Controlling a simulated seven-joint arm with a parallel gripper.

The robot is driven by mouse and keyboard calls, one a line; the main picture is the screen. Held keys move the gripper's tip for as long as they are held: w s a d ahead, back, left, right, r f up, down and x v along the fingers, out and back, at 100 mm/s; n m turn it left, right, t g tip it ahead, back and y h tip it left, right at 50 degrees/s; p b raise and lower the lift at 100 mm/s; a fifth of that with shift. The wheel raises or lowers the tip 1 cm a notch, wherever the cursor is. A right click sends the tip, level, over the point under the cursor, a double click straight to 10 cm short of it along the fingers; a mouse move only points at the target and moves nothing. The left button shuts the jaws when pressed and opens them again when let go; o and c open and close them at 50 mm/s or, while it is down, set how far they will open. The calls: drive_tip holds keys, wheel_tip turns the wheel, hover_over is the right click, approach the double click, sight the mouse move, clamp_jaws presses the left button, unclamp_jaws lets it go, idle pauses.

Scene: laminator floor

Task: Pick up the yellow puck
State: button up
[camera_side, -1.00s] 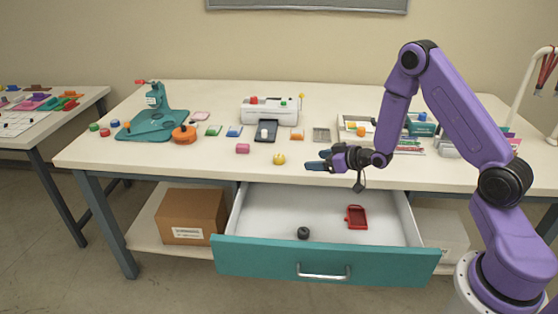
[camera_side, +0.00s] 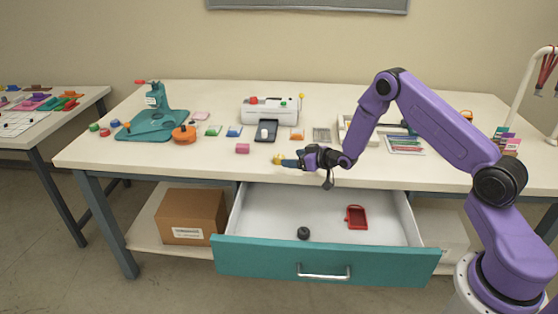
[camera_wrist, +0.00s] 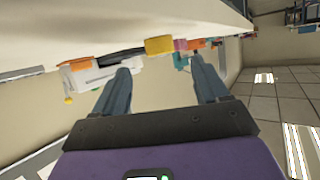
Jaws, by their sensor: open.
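The yellow puck (camera_side: 277,160) sits on the white worktable near its front edge, above the open drawer. It also shows in the wrist view (camera_wrist: 159,45), beyond my fingertips and lined up with the gap between them. My gripper (camera_side: 288,163) is level and low over the table, pointing left, with its tips right at the puck's right side in the side view. The fingers (camera_wrist: 160,65) stand wide apart with nothing between them. The side view does not show clearly whether a fingertip touches the puck.
A pink block (camera_side: 242,148) lies left of the puck. Behind are a dark phone-like tray (camera_side: 266,132), an orange block (camera_side: 297,134) and the white laminator (camera_side: 262,111). The open teal drawer (camera_side: 325,258) below holds a black knob (camera_side: 303,233) and a red item (camera_side: 356,217).

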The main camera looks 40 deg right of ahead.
sight(281, 157)
drive_tip(key=shift+x, duration=3.15)
drive_tip(key=c, duration=1.2)
